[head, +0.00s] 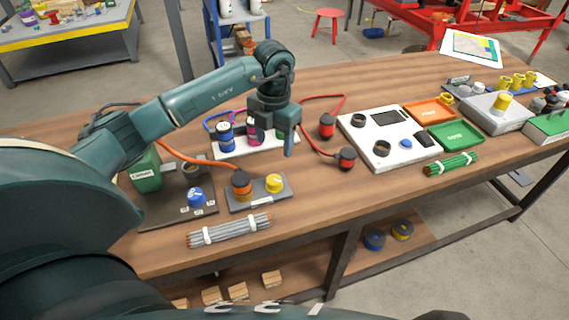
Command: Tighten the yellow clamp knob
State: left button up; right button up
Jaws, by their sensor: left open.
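The yellow clamp knob (274,183) sits upright on a small dark grey plate (245,201) on the wooden bench. An orange and black cylinder (241,184) stands beside it on the same plate. My left gripper (287,150) points down above and slightly right of the yellow knob, apart from it. It is open, and I see nothing between its fingers. My right gripper is not in view.
A blue knob (196,197) on a dark board and a bundle of grey rods (229,229) lie near the plate. A white panel (388,137) and green rods (451,163) lie to the right. Bare bench (325,195) is free right of the knob.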

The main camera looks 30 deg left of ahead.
aim_at(274, 180)
pick_arm(q)
notch_tip(274, 180, down, 12)
jog(key=shift+s+a+f+p, duration=0.1)
jog(key=shift+s+a+p, duration=0.05)
jog(key=shift+p, duration=0.6)
jog(key=shift+f, duration=0.4)
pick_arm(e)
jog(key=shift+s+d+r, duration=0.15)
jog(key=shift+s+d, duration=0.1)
pick_arm(q)
jog(key=c, duration=1)
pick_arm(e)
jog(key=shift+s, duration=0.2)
